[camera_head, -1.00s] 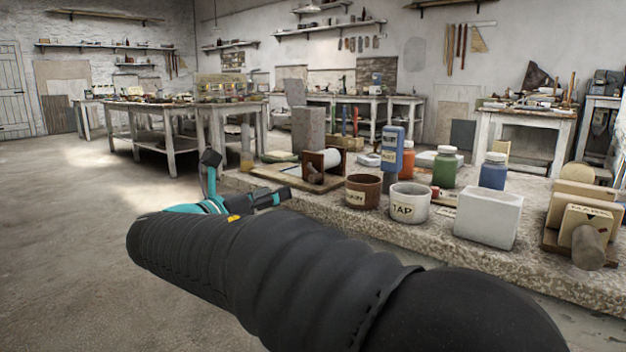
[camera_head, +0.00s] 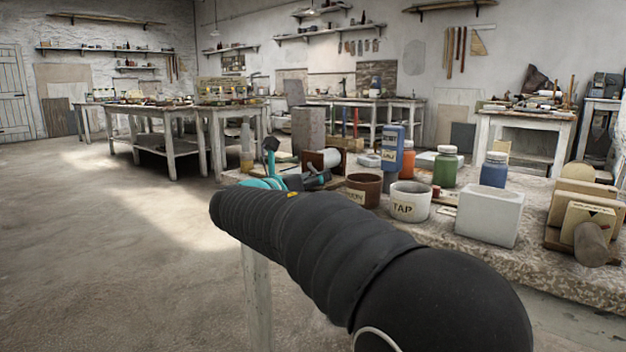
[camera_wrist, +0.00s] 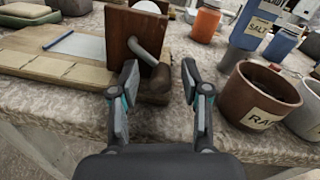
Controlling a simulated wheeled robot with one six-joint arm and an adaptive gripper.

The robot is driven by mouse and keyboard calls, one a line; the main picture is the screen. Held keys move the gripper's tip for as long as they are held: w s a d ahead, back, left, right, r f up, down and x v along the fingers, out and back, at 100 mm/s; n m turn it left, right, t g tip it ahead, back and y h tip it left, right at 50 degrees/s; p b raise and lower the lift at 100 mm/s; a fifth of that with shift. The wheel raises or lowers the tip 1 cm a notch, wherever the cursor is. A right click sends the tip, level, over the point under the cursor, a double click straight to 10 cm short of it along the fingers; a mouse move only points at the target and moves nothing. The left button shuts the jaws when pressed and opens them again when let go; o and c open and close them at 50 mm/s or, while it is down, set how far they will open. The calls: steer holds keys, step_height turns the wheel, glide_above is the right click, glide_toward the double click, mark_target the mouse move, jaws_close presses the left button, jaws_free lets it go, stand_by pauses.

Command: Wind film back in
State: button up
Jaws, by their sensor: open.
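The film winder is a dark wooden bracket (camera_wrist: 136,32) with a white roll (camera_head: 322,158) behind it, on the stone-topped bench. Its crank has a bent metal arm (camera_wrist: 146,52) and a stubby brown handle (camera_wrist: 159,80) pointing towards me. A pale film sheet (camera_wrist: 85,48) with a blue rod (camera_wrist: 58,40) along its edge lies flat on a board left of the bracket. My gripper (camera_wrist: 159,75) is open, with one finger on each side of the crank handle; I cannot tell whether they touch it. In the head view, my gripper (camera_head: 305,181) partly hides the winder.
A brown pot (camera_wrist: 258,95) stands close right of my gripper, with a white TAP pot (camera_head: 409,202) beside it. Blue (camera_head: 392,148), orange (camera_head: 408,160) and green (camera_head: 445,166) bottles stand behind.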

jaws_close()
stand_by(0.3)
steer(key=shift+w+a+f+m+b, duration=0.15)
steer(key=shift+m+b, duration=0.2)
steer(key=shift+m, duration=0.25)
steer(key=shift+a+f+m+b, duration=0.1)
steer(key=shift+m+b, duration=0.2)
steer(key=shift+m, duration=0.8)
steer(key=shift+r, duration=0.1)
jaws_free()
steer(key=shift+d, duration=0.1)
